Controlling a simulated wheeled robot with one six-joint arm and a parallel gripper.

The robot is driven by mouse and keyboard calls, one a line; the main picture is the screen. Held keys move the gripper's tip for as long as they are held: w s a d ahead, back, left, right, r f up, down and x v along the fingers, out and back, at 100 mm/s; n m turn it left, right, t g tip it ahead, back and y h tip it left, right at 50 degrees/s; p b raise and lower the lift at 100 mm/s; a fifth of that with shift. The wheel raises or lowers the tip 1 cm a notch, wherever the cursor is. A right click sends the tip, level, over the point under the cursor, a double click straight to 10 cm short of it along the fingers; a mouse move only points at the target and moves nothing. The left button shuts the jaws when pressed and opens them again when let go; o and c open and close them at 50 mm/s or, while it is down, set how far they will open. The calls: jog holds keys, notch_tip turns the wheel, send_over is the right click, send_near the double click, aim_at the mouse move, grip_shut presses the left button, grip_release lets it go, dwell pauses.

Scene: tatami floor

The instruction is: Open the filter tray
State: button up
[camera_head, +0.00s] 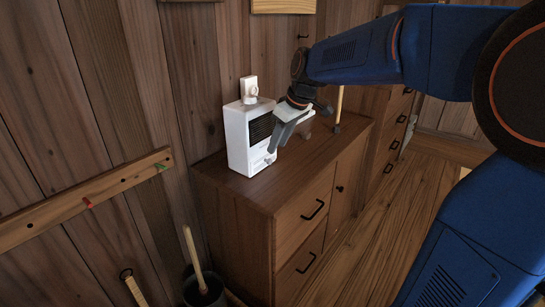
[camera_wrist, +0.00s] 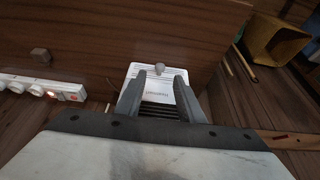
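A white box-shaped device (camera_head: 238,140) stands on the wooden cabinet, with a dark slatted grille on its front. In the wrist view its front shows a white panel (camera_wrist: 150,88) with small lettering and a round grey knob (camera_wrist: 159,68). This panel looks like the filter tray front, and it appears closed. My gripper (camera_head: 271,150) is in front of the device, pointing down at its lower front. In the wrist view my gripper (camera_wrist: 159,76) is open, its fingers on either side of the panel with the knob near the tips. I cannot tell whether they touch it.
The wooden cabinet (camera_head: 240,192) has black-handled drawers and a door. A white power strip (camera_wrist: 40,88) with a red light shows at left. A yellowish bin (camera_wrist: 275,42) is at upper right. A wall rail (camera_head: 90,196) has coloured pegs.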

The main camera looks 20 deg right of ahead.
aim_at(271, 160)
jog(key=x, duration=0.6)
jog(key=shift+a+f, duration=0.1)
jog(key=shift+f, duration=0.25)
grip_shut()
